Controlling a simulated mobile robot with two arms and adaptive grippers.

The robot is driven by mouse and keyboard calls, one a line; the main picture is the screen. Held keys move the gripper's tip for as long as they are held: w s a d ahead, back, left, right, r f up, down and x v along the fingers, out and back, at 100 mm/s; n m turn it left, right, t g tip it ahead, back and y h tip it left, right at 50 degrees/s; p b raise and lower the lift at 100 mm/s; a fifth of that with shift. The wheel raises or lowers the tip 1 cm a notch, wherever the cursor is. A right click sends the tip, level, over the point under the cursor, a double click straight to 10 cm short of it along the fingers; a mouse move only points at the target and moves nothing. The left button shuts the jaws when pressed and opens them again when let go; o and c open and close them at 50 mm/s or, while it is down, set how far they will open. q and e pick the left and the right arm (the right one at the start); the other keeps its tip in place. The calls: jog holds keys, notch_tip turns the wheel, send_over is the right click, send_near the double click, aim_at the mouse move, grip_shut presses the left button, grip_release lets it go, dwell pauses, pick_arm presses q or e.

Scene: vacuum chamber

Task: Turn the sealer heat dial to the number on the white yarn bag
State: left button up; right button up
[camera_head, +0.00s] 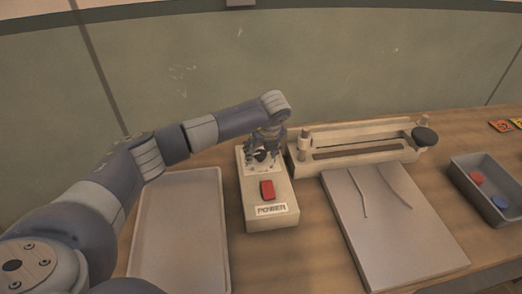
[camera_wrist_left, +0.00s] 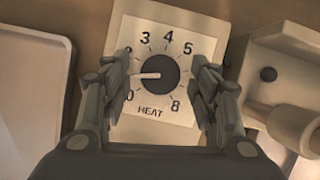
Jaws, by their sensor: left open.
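The sealer's control box (camera_head: 255,195) stands on the table, with a red switch (camera_head: 267,190) and a POWER label at its near end. The heat dial (camera_wrist_left: 160,76) is a dark round knob on a white HEAT plate (camera_wrist_left: 150,110). My left gripper (camera_head: 265,152) is over the dial, open, with fingers (camera_wrist_left: 160,70) on either side and apart from the knob. I cannot make out a white yarn bag or its number. My right gripper is not visible.
The sealer bar (camera_head: 350,152) with a dark round knob (camera_head: 424,137) stands right of the box. A pale tray (camera_head: 180,230) lies left. A pale flat slab (camera_head: 390,235) with two thin strips lies right. A grey bin (camera_head: 470,202) holds red and blue discs. Small coloured cards (camera_head: 502,126) lie far right.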

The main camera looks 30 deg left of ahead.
pick_arm(q)
jog(key=shift+c, duration=0.6)
jog(key=c, duration=0.9)
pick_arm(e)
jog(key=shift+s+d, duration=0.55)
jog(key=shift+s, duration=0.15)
pick_arm(q)
jog(key=shift+c, duration=0.2)
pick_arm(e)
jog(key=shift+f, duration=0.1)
